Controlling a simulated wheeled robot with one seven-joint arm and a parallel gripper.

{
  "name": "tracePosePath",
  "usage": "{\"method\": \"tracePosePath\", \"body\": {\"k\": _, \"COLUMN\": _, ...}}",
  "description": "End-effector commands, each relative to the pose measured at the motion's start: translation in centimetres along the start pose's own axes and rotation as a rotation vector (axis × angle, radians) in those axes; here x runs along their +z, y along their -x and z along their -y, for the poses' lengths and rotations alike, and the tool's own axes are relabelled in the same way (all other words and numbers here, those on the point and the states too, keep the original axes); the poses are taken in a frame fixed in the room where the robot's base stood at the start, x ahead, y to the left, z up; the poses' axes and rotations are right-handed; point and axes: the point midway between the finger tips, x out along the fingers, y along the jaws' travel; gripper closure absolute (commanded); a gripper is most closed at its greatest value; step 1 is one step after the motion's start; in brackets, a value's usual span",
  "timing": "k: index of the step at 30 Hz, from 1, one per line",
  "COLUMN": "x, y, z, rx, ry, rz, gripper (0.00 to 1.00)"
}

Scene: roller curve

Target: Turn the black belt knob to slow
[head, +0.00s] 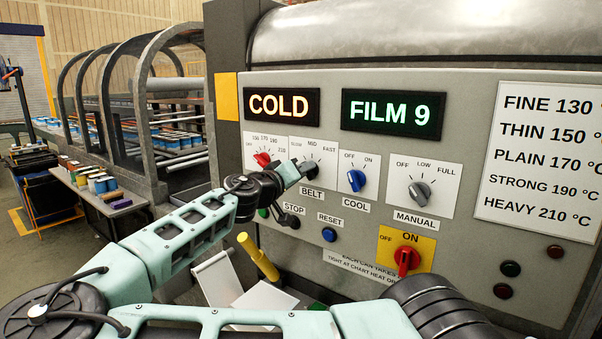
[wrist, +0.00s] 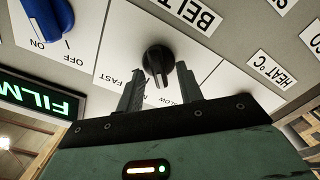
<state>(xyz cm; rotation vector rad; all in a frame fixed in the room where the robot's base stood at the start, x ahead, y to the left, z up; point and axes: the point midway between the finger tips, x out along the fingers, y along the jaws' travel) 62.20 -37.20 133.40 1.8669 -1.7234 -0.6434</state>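The black belt knob (wrist: 158,60) shows in the wrist view, which is upside down. It sits on a white plate (wrist: 113,52) marked FAST on the left, with SLOW partly covered on the right. Its grip points down the picture, roughly between those two words. My gripper (wrist: 158,77) is open, with one finger on each side of the knob's lower part; a gap shows at each finger. In the head view my gripper (head: 300,172) is in front of the belt plate (head: 318,151), above the BELT label, and hides the knob.
A red heat knob (head: 262,159) is close to my gripper on the left. A blue COOL knob (head: 356,180) and grey MANUAL knob (head: 419,193) are to the right. A red switch (head: 407,260) on yellow is lower right. The lit signs (head: 281,105) read COLD and FILM 9.

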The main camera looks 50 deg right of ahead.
Motion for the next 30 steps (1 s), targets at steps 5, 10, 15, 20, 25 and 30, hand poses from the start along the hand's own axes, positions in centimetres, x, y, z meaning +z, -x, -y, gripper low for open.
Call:
{"method": "tracePosePath", "body": {"k": 5, "x": 0.0, "y": 0.0, "z": 0.0, "rx": 0.001, "ry": -0.001, "rz": 0.001, "gripper": 0.64}}
{"method": "tracePosePath", "body": {"k": 10, "x": 0.1, "y": 0.8, "z": 0.1, "rx": -0.001, "ry": -0.001, "rz": -0.001, "gripper": 0.64}}
{"method": "tracePosePath", "body": {"k": 15, "x": 0.3, "y": 3.7, "z": 0.4, "rx": -0.003, "ry": -0.002, "rz": -0.004, "gripper": 0.64}}
{"method": "tracePosePath", "body": {"k": 20, "x": 0.3, "y": 7.6, "z": 0.5, "rx": -0.004, "ry": -0.002, "rz": -0.005, "gripper": 0.64}}
{"method": "tracePosePath", "body": {"k": 25, "x": 0.3, "y": 11.6, "z": 0.4, "rx": -0.004, "ry": -0.002, "rz": -0.004, "gripper": 0.64}}
{"method": "tracePosePath", "body": {"k": 30, "x": 0.2, "y": 14.9, "z": 0.3, "rx": -0.003, "ry": -0.002, "rz": -0.003, "gripper": 0.64}}
